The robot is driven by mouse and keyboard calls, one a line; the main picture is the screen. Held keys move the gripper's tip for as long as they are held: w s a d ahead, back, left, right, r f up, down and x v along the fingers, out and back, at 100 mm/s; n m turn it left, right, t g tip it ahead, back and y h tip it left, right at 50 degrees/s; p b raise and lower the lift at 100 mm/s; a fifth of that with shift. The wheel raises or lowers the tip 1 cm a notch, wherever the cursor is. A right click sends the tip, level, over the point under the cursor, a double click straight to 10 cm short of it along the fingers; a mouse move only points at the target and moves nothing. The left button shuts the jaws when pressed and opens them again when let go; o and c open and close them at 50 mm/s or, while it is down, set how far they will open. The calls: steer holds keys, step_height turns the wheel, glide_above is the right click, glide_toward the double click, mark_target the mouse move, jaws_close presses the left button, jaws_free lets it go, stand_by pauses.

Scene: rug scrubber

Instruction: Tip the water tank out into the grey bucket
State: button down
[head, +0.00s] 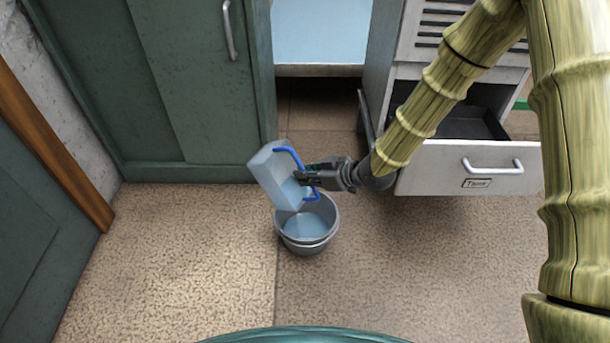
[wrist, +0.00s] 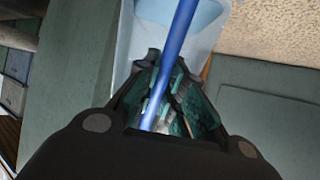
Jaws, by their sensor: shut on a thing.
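The water tank (head: 270,175) is a pale, see-through box with a blue handle. My gripper (head: 308,178) is shut on its blue handle (wrist: 178,50). The tank is tilted, held above the grey bucket (head: 329,236), with its lower end over the bucket's left rim. The bucket stands upright on the floor and light blue water shows inside it. In the wrist view the pale tank body (wrist: 130,35) is behind my fingers. The fingers hide part of the handle. I cannot make out a stream of water.
A green cabinet (head: 190,90) stands behind and left of the tank. An open drawer (head: 470,168) with a label juts out to the right, close to my arm. The speckled floor (head: 180,270) in front is clear.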

mark_target(317, 192)
steer(key=shift+s+d+f+t+y+b, duration=0.45)
steer(key=shift+d+f+y+b, duration=0.3)
steer(key=shift+b, duration=0.2)
steer(key=shift+s+d+f+y+b, duration=0.1)
steer(key=shift+d+y+b, duration=0.05)
steer(key=shift+y+b, duration=0.15)
steer(key=shift+s+d+f+t+y+b, duration=0.4)
steer(key=shift+d+f+t+y+b, duration=0.2)
steer(key=shift+b, duration=0.45)
steer(key=shift+s+d+f+t+y+b, duration=0.35)
steer(key=shift+d+y+b, duration=0.35)
steer(key=shift+b, duration=0.3)
steer(key=shift+s+d+f+t+y+b, duration=0.25)
steer(key=shift+d+f+t+y+b, duration=0.25)
steer(key=shift+y+b, duration=0.4)
steer(key=shift+d+r, duration=0.1)
steer(key=shift+s+d, duration=0.15)
steer(key=shift+s+d+y, duration=0.1)
steer(key=shift+d+y, duration=0.05)
steer(key=shift+y, duration=0.2)
